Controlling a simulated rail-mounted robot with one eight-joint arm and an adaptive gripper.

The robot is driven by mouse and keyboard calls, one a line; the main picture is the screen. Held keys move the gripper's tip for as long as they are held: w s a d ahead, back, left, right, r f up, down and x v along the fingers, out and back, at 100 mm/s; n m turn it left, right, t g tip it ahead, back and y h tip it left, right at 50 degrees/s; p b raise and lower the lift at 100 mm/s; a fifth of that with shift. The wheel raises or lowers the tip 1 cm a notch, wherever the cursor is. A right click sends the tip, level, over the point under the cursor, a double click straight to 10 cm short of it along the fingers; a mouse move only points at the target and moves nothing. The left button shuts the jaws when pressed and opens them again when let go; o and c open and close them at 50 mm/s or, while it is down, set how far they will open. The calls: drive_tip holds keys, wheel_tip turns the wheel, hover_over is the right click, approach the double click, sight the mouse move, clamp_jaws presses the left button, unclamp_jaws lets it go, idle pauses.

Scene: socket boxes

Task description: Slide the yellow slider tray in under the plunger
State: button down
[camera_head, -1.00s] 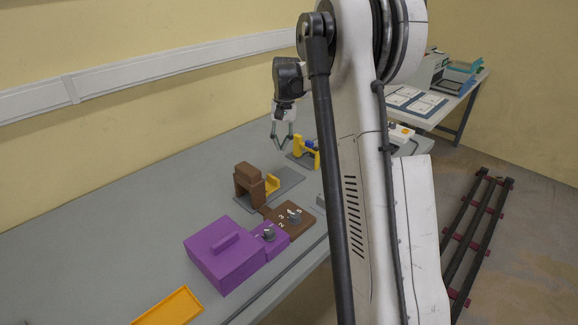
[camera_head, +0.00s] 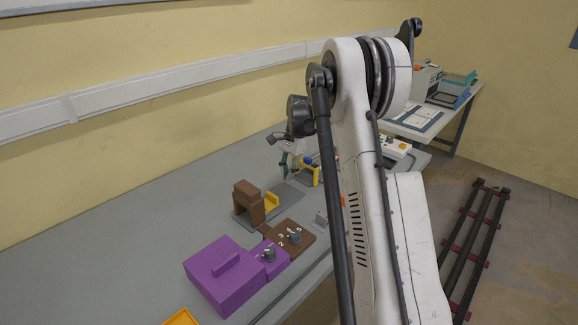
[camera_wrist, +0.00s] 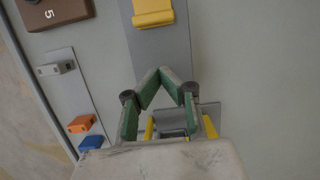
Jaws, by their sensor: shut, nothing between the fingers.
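The yellow slider tray (camera_head: 271,201) sits on a grey base plate (camera_head: 288,193), right beside the brown plunger block (camera_head: 247,203). In the wrist view the yellow tray (camera_wrist: 153,12) is at the top edge, on its grey plate (camera_wrist: 165,48); the plunger block is out of that view. My gripper (camera_wrist: 164,75) is shut and empty, its green-padded fingers meeting over the tray's plate, apart from the tray in the picture. In the head view my gripper (camera_head: 286,160) is above the table beyond the tray; its fingertips are small there.
A yellow and blue fixture (camera_head: 313,172) stands close behind my gripper. A purple box (camera_head: 222,275) and a brown numbered dial block (camera_head: 288,236) are nearer. Orange (camera_wrist: 81,123) and blue (camera_wrist: 91,143) blocks lie at left in the wrist view. The table's left side is clear.

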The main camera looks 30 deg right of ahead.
drive_tip(key=x, duration=0.3)
drive_tip(key=shift+a+f, duration=0.1)
drive_tip(key=shift+f, duration=0.15)
drive_tip(key=shift+s+a+f, duration=0.1)
drive_tip(key=shift+s+a, duration=0.15)
drive_tip(key=shift+a, duration=0.7)
drive_tip(key=shift+s+a+f, duration=0.1)
drive_tip(key=shift+s+a, duration=0.15)
drive_tip(key=shift+a, duration=0.7)
drive_tip(key=shift+s, duration=0.1)
